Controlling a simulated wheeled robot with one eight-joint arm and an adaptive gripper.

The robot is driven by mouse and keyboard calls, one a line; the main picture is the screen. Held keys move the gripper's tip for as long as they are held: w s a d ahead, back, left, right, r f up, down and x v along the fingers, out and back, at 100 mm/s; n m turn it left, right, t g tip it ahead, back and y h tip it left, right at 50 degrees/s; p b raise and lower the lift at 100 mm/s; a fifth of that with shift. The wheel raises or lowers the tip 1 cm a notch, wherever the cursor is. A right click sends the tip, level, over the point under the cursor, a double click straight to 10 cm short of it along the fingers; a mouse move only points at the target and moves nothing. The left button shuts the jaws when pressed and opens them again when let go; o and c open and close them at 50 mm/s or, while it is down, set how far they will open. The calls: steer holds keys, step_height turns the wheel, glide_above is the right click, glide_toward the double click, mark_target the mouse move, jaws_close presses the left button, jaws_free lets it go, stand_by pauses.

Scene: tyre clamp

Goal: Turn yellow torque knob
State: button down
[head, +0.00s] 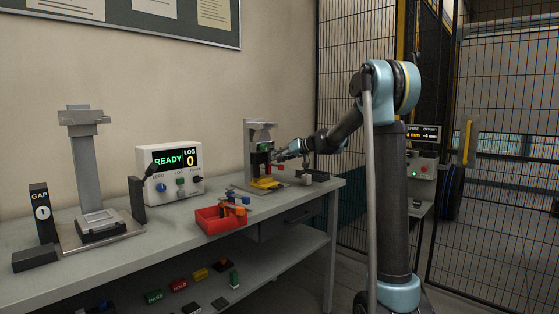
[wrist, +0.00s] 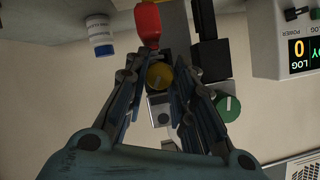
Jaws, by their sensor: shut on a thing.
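The yellow torque knob (wrist: 158,76) shows in the wrist view as a round yellow cap between my two fingers. My gripper (wrist: 160,84) is shut on it, with a finger on its left and a finger on its right. The exact contact at the fingertips is hard to make out. In the head view my gripper (head: 283,156) is at the right side of the grey bench fixture (head: 250,158), and the knob cannot be picked out there.
A red handle (wrist: 148,24) is just beyond the knob, and a green knob (wrist: 228,107) is close to my right finger. A white display box (head: 173,172) reads READY. A red bin (head: 218,220) with tools stands on the bench (head: 160,258). A mesh fence (head: 345,60) is behind my arm.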

steer(key=shift+w, duration=0.1)
steer(key=c, duration=1.3)
jaws_free()
steer(key=shift+c, duration=0.2)
steer(key=v, duration=1.2)
steer(key=shift+d, duration=0.1)
